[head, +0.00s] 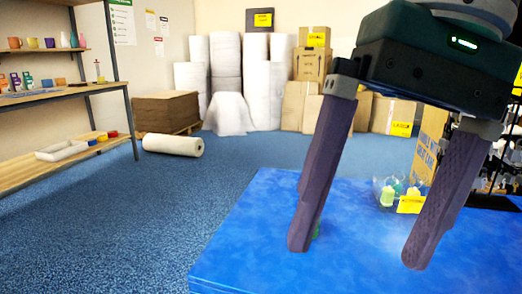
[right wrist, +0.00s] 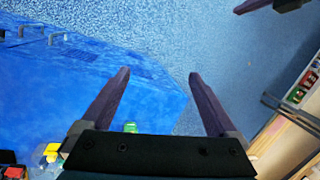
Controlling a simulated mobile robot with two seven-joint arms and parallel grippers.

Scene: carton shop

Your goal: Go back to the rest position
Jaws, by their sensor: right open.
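My right gripper (head: 358,254) is open and empty, hanging large over the blue-topped table (head: 245,255) in the head view. In the right wrist view its two purple fingers (right wrist: 158,75) stand wide apart with nothing between them. A small green thing (head: 316,231) shows partly behind the left finger; a green thing also shows by the gripper body in the right wrist view (right wrist: 130,127). A dark purple finger-like part, apparently of my left gripper (right wrist: 268,5), is cut off at the top right of the right wrist view. The left gripper is not in the head view.
A clear container of small bottles (head: 387,196) with a yellow label and a printed carton (head: 430,145) stand at the table's right. Shelves (head: 60,90) stand at the left. Wrapped rolls (head: 225,65) and cartons (head: 300,100) line the back wall. Blue floor between is open.

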